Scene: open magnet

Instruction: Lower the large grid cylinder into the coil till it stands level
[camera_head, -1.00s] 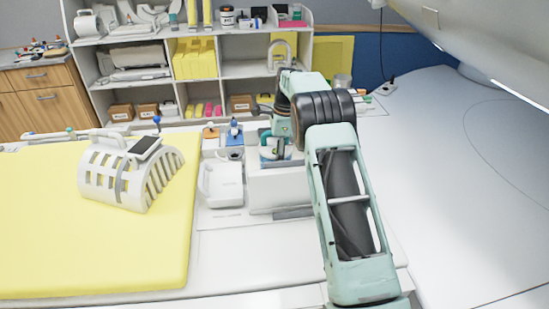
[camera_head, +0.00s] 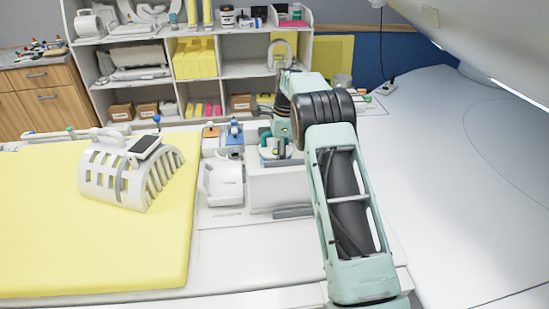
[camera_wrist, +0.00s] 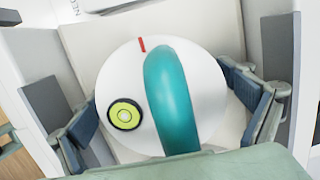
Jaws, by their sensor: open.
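The cylinder shows from above in the wrist view as a round white top (camera_wrist: 110,80) with a thick teal handle (camera_wrist: 172,95), a yellow-green round level and a red mark. Its sides and any grid are hidden. My gripper (camera_wrist: 160,95) is open, with one finger on each side of the top; I cannot tell whether they touch it. In the head view the cylinder (camera_head: 272,153) stands small behind a white block, partly hidden by my arm. The coil, a white slatted shell (camera_head: 105,178) with a dark plate on top, lies on the yellow mat at left, away from my gripper.
The yellow mat (camera_head: 90,245) has free room in front of the coil. An open white container (camera_head: 222,190) and a white block (camera_head: 275,188) stand between mat and arm. Blue and orange small items (camera_head: 235,133) sit behind. A loaded shelf (camera_head: 245,68) stands at the back.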

